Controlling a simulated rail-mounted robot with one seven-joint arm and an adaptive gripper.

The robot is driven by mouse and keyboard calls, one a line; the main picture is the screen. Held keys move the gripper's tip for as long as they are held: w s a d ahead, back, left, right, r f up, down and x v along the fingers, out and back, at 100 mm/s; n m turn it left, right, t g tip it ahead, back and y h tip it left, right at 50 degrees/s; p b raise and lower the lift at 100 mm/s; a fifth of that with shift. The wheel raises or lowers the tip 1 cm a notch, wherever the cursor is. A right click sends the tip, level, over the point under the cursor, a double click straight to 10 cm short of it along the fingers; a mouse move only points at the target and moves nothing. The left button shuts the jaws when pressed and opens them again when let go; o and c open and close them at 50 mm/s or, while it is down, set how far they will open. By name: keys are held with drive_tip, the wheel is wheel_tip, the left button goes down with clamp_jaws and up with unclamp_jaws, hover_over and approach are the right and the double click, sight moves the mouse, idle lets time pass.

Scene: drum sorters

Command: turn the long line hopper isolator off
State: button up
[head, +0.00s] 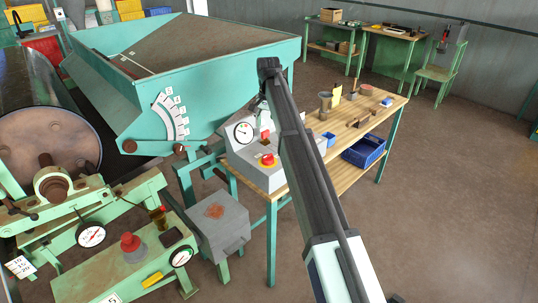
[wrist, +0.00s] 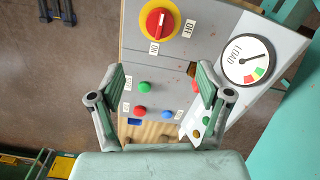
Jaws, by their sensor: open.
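The isolator (wrist: 158,21) is a red rotary handle on a yellow disc, on a grey control panel (wrist: 205,55). In the wrist view it sits near the top edge, beyond my fingertips. Its handle appears in line with the ON label (wrist: 154,48); the OFF label (wrist: 188,29) is to the right. In the head view the red and yellow isolator (head: 267,161) is on the sloped grey console at the bench's left end. My gripper (wrist: 160,76) is open and empty over the panel, apart from the isolator. My arm hides much of it in the head view.
A LOAD dial (wrist: 248,59) and several coloured buttons, one green (wrist: 145,87), share the panel. The wooden bench (head: 345,128) holds small items, with a blue crate (head: 364,151) below. A large teal hopper (head: 175,105) stands behind the console.

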sight(268, 155)
wheel_tip(268, 155, down, 14)
drive_tip(key=p, duration=0.3)
drive_tip(key=shift+f, duration=0.15)
drive_tip(key=c, duration=1.2)
